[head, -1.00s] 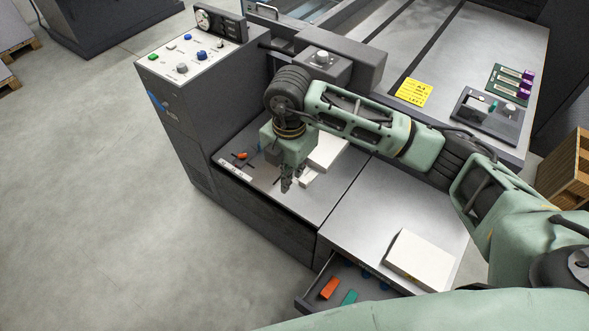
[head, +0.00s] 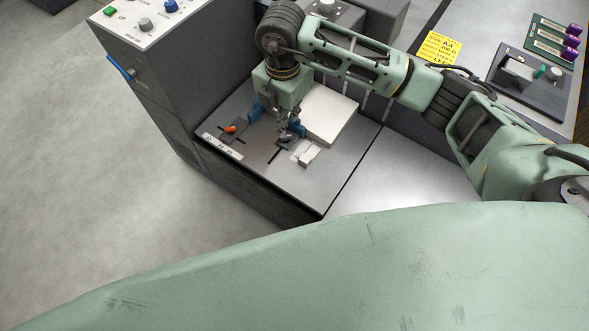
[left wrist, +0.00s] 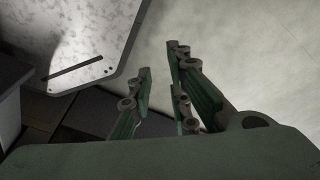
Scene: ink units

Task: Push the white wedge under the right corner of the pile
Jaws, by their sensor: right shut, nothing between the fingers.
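The pile of white paper (head: 333,112) lies on the grey plate behind and right of my right gripper. The white wedge (head: 309,154) lies on the plate by the pile's near edge; I cannot tell whether they touch. My right gripper (head: 286,136) points down, shut and empty, at the left of the wedge, close to the pile's left side. Its arm crosses above the pile. My left gripper (left wrist: 158,72) shows in the left wrist view with its fingers apart and nothing between them.
Blue guides (head: 255,111) stand beside the right gripper. An orange-tipped lever (head: 231,129) is on the plate's left. A control panel (head: 143,22) rises at the left. A yellow note (head: 438,48) lies on the upper deck. My own green body part covers the bottom of the head view.

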